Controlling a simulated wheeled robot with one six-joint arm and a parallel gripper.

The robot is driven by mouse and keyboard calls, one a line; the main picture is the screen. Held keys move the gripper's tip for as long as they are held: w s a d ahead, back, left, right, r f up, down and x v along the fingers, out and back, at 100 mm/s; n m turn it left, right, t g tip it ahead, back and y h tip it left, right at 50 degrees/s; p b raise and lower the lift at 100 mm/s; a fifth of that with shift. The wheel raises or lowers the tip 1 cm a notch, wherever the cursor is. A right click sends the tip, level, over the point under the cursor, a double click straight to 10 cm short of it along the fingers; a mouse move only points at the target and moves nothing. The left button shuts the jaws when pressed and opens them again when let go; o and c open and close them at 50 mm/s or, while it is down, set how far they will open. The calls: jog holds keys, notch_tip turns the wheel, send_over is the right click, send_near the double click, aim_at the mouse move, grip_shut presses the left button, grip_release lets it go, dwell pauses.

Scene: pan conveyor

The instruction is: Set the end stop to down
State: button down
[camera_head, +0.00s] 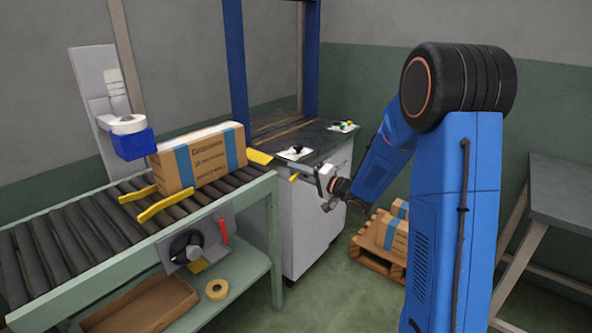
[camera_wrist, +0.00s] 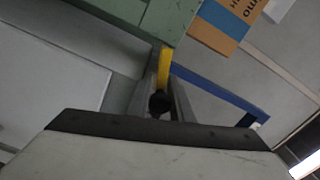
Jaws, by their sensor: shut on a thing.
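The end stop shows as a yellow bar (camera_head: 260,157) at the right end of the roller conveyor, by the box. A thin yellow piece (camera_head: 293,177) sticks out toward my gripper (camera_head: 321,181). In the wrist view, a yellow lever (camera_wrist: 165,62) with a dark round knob (camera_wrist: 159,102) lies between the two fingers of my gripper (camera_wrist: 163,85), which is shut on it. My gripper partly hides the lever's outer end in the head view. I cannot tell from these frames whether the stop is up or down.
A cardboard box (camera_head: 208,165) with blue bands stands on the conveyor rollers (camera_head: 70,235) between yellow guides. A white cabinet (camera_head: 315,215) with small control panels stands right of the conveyor. Boxes lie on a pallet (camera_head: 375,262) on the floor. A grey table (camera_head: 560,190) stands at the right.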

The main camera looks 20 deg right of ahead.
jog(key=shift+d+f+m, duration=0.1)
jog(key=shift+f+m, duration=0.2)
jog(key=shift+m, duration=0.4)
jog(key=shift+f+m, duration=0.3)
jog(key=shift+m, duration=0.4)
jog(key=c, duration=1.6)
grip_release()
jog(key=v, duration=1.7)
jog(key=shift+s+d, duration=0.1)
jog(key=shift+d, duration=0.05)
